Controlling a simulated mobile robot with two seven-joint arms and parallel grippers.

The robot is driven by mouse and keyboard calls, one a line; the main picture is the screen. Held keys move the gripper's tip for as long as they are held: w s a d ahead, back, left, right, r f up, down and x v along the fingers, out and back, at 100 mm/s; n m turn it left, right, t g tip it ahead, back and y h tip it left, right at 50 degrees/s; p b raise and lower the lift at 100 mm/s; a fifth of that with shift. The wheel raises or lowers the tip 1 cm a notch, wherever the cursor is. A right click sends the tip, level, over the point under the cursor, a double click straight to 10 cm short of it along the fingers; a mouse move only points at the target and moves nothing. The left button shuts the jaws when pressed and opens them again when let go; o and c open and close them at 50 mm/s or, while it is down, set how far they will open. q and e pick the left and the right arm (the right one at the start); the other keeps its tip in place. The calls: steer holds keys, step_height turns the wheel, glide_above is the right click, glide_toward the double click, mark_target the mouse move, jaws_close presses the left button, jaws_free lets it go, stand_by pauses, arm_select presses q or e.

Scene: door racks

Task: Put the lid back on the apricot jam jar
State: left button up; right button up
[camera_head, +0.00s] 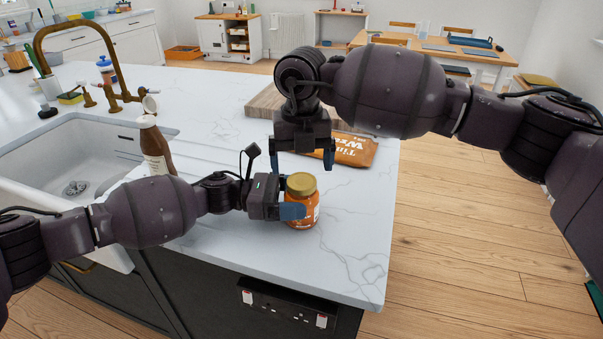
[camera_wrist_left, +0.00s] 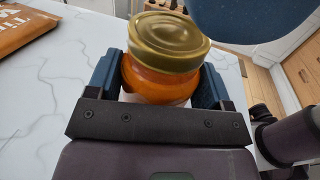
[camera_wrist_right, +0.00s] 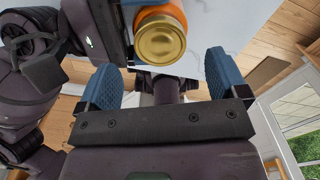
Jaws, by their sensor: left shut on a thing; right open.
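The apricot jam jar (camera_head: 303,215) stands upright near the front edge of the white counter, its orange body also showing in the left wrist view (camera_wrist_left: 158,84). The gold lid (camera_head: 301,184) sits on top of the jar; it also shows in the left wrist view (camera_wrist_left: 169,38) and right wrist view (camera_wrist_right: 160,41). I cannot tell whether it is screwed tight. My left gripper (camera_wrist_left: 162,76) is shut on the jar's body from the left, one finger on each side. My right gripper (camera_head: 302,166) points down, open and empty, just behind and above the lid.
A brown packet (camera_head: 348,150) and a wooden board (camera_head: 266,101) lie behind the jar. A brown bottle (camera_head: 156,150) stands beside the sink (camera_head: 85,160) at the left. The counter right of the jar is clear up to its edge.

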step_height(320, 180, up, 8)
stand_by(0.4)
arm_select(q)
steer(key=o, duration=1.7)
steer(key=shift+o, duration=0.2)
steer(key=shift+a, duration=0.1)
steer(key=a, duration=0.6)
steer(key=a+b, duration=0.1)
steer(key=a, duration=0.2)
steer(key=shift+w+a+f, duration=0.1)
steer(key=shift+w+a, duration=0.15)
steer(key=shift+a, duration=0.55)
arm_select(e)
steer(key=shift+w+f, duration=0.15)
steer(key=shift+f, duration=0.85)
